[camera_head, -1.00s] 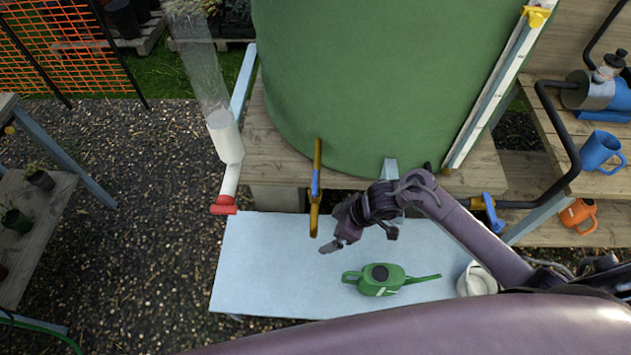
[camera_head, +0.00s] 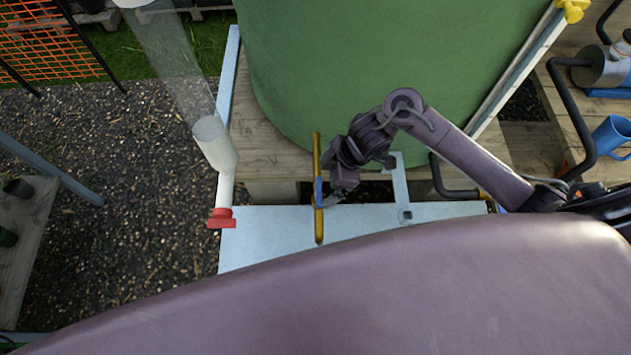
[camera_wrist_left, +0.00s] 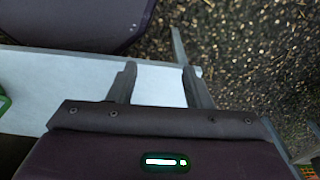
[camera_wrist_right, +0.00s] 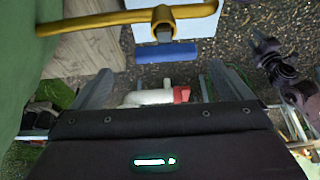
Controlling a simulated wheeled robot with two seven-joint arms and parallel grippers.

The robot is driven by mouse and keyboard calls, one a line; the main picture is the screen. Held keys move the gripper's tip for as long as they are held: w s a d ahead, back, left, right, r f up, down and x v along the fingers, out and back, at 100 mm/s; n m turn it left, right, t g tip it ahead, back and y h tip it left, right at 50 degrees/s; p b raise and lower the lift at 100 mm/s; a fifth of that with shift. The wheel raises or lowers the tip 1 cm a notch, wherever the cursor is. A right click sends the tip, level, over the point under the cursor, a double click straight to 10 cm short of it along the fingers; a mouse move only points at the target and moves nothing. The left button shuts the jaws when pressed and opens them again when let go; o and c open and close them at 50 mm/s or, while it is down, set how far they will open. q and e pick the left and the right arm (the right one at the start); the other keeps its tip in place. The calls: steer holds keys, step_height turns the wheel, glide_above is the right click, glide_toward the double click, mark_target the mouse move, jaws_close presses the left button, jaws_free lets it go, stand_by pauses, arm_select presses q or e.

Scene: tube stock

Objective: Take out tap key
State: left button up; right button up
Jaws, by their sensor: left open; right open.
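What looks like the tap key (camera_wrist_right: 167,53) has a blue crossbar and a short grey stem at the collar of a yellow bar (camera_wrist_right: 100,22). In the head view the blue part (camera_head: 318,192) shows at the middle of the yellow bar (camera_head: 317,225), in front of the green tank. My right gripper (camera_head: 335,198) is close to its right side; the right wrist view shows the open, empty fingers (camera_wrist_right: 160,72) with the blue crossbar ahead between them. Contact cannot be told. My left gripper (camera_wrist_left: 159,72) is open and empty over the pale board, outside the head view.
The green tank (camera_head: 370,70) stands on a wooden bench (camera_head: 262,150). A clear pipe with a white lower end (camera_head: 213,145) and red tap (camera_head: 221,217) stands left. A pale board (camera_head: 270,225) lies below. A blue mug (camera_head: 611,135) is at right. Gravel at left is open.

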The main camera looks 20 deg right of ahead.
mark_target(320, 190)
steer(key=f, duration=0.1)
steer(key=s+a+f, duration=0.1)
steer(key=shift+a+f+p, duration=0.15)
steer(key=shift+f+p, duration=0.15)
steer(key=shift+f, duration=0.1)
steer(key=shift+x, duration=1.2)
steer(key=shift+w+f, duration=0.3)
steer(key=shift+f, duration=0.1)
steer(key=c, duration=1)
arm_select(q)
steer(key=shift+s+r, duration=0.15)
steer(key=shift+s, duration=0.45)
steer(key=shift+s+r, duration=0.15)
steer(key=shift+s, duration=0.4)
arm_select(e)
steer(key=shift+c, duration=0.4)
